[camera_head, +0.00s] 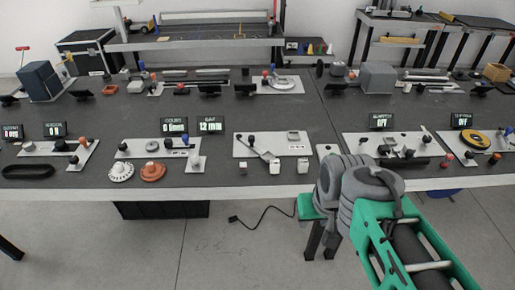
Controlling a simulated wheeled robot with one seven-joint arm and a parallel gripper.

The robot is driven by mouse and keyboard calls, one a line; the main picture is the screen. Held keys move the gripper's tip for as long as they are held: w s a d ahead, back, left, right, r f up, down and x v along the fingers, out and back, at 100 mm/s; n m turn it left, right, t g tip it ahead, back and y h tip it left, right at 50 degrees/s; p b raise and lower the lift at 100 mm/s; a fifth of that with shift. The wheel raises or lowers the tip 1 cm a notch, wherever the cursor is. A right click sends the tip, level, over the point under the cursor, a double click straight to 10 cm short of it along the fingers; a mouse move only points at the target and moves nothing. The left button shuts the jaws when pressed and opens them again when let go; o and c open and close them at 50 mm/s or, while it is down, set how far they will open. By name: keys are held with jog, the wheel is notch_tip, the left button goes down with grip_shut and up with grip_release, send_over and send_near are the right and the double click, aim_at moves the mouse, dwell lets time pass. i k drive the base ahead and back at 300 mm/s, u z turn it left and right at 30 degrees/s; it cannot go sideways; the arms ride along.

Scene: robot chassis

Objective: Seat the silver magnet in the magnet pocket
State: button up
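I cannot pick out the silver magnet or the magnet pocket for certain. The middle light panel (240,147) carries a lever-like part and small pale blocks. Two whitish blocks (274,167) (303,165) stand at the table's front edge by it. My arm (375,190) rises from the lower right, with green links and grey joints, in front of the table's front edge. A green part with dark prongs (321,240) hangs below and left of the grey joints. It may be my gripper, but I cannot tell its opening or whether it holds anything.
The long dark table (215,150) holds several light panels with knobs and small displays. A red-brown disc (152,172) and a white disc (121,172) lie near its front edge. A right panel (400,150) is partly behind my arm. Bare floor lies in front.

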aim_at(266, 156)
jog(key=k, duration=0.6)
jog(key=u, duration=0.8)
jog(key=i, duration=0.75)
jog(key=u, duration=0.95)
jog(key=i, duration=1.55)
jog(key=z, duration=0.35)
